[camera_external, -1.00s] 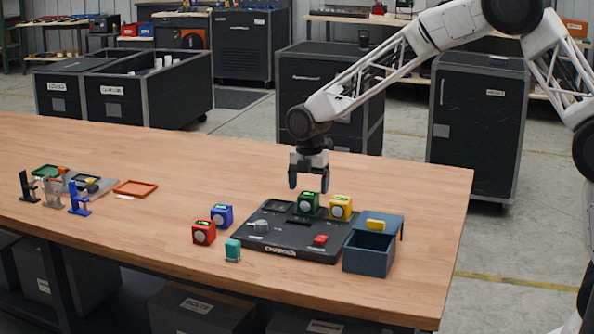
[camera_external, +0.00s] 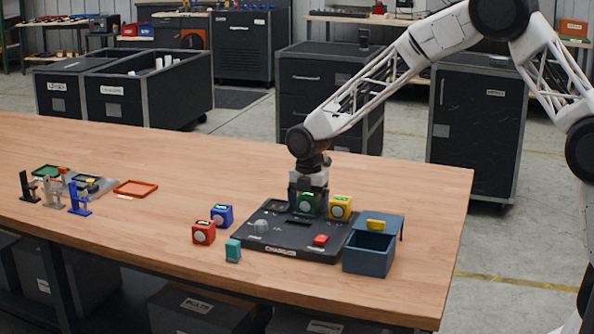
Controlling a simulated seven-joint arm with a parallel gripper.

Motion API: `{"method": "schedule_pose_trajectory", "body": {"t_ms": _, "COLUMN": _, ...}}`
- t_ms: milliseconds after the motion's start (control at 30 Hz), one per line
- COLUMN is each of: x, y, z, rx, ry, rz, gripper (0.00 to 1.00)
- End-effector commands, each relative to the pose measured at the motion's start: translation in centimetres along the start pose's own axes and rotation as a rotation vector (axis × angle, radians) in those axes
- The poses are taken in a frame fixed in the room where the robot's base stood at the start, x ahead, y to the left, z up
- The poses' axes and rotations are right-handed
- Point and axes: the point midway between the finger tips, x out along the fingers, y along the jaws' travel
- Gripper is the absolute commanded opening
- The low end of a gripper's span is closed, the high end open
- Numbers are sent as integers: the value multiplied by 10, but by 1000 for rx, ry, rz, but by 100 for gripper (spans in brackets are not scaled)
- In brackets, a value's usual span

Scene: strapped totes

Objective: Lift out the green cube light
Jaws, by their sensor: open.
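The green cube light (camera_external: 308,203) stands in the back row of the black charger base (camera_external: 285,248), just left of the yellow cube light (camera_external: 340,207). My gripper (camera_external: 308,203) is lowered over the green cube, with its fingers down at the cube's sides. The fingers are open, and I cannot tell whether they touch the cube. The gripper hides part of the cube's top and sides. The cube's round pale front face still shows.
A blue cube light (camera_external: 222,215) and a red cube light (camera_external: 204,232) stand on the table left of the charger, with a teal block (camera_external: 233,250) in front. An open dark blue box (camera_external: 369,254) stands at the charger's right.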

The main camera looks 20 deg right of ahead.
Motion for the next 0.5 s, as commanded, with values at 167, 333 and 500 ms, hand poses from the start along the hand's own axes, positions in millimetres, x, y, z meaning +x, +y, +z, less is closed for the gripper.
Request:
{"method": "schedule_pose_trajectory", "body": {"t_ms": 167, "x": 0, "y": 0, "z": 0, "rx": 0, "ry": 0, "rz": 0, "gripper": 83}}
{"method": "schedule_pose_trajectory", "body": {"t_ms": 333, "x": 0, "y": 0, "z": 0, "rx": 0, "ry": 0, "rz": 0, "gripper": 68}}
{"method": "schedule_pose_trajectory", "body": {"t_ms": 500, "x": 0, "y": 0, "z": 0, "rx": 0, "ry": 0, "rz": 0, "gripper": 42}}
